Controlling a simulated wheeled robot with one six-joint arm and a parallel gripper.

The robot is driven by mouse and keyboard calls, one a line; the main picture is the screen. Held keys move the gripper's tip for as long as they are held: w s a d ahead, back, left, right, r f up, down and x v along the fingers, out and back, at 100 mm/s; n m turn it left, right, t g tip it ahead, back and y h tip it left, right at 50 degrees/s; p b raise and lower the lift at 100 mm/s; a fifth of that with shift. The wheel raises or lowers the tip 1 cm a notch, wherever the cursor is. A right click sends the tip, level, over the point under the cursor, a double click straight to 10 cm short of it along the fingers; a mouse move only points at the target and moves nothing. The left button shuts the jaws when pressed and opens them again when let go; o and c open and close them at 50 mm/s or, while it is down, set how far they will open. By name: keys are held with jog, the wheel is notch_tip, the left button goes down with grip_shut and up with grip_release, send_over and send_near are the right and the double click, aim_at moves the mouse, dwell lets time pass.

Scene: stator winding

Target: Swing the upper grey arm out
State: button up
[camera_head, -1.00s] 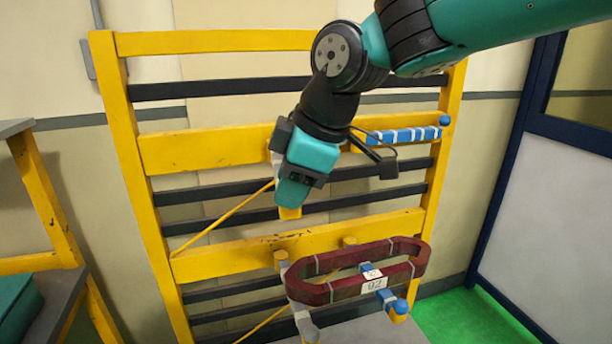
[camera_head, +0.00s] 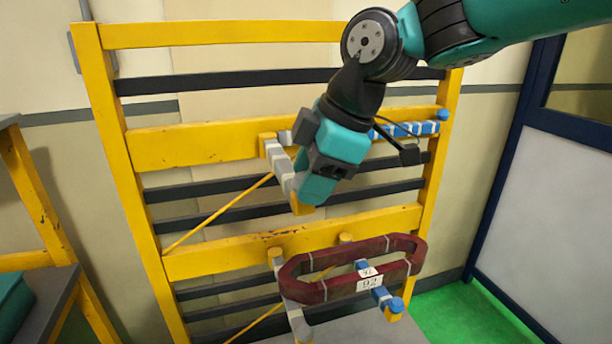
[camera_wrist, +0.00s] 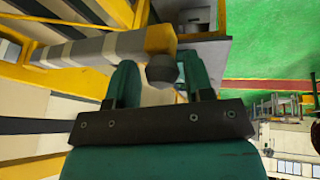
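The upper grey arm (camera_head: 279,163) is a grey bar with pale bands, hinged on the yellow rack's upper beam. It points out from the rack toward the camera, angled slightly right, and ends in a yellow tip (camera_head: 303,208). My gripper (camera_head: 318,190) hangs at this tip from above. In the wrist view the yellow tip (camera_wrist: 160,39) lies just beyond the fingers. The arm's dark round knob (camera_wrist: 161,68) shows between the two teal fingers of my gripper (camera_wrist: 161,75), with small gaps at both sides. The head view hides the knob behind my gripper.
The upper blue arm (camera_head: 420,128) lies along the beam to the right. Below, a dark red coil ring (camera_head: 345,288) rests on the lower grey arm (camera_head: 296,312) and lower blue arm (camera_head: 383,296). A yellow stand (camera_head: 42,207) is at left. Green floor (camera_head: 460,315) is clear at right.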

jog(key=shift+a, duration=0.15)
jog(key=p+v, duration=0.2)
jog(key=v, duration=1.5)
jog(key=shift+r, duration=0.15)
jog(key=s+d+f+m+g+b, duration=0.1)
jog(key=s+d+f+m, duration=0.1)
jog(key=s+f+m, duration=0.4)
jog(key=s+d+f+m+b, duration=0.1)
jog(key=s+d+f+m, duration=0.2)
jog(key=f, duration=1.4)
jog(key=s+m, duration=0.3)
jog(key=s, duration=0.3)
jog(key=shift+g, duration=0.4)
jog(key=shift+d+r, duration=0.1)
jog(key=shift+c, duration=0.5)
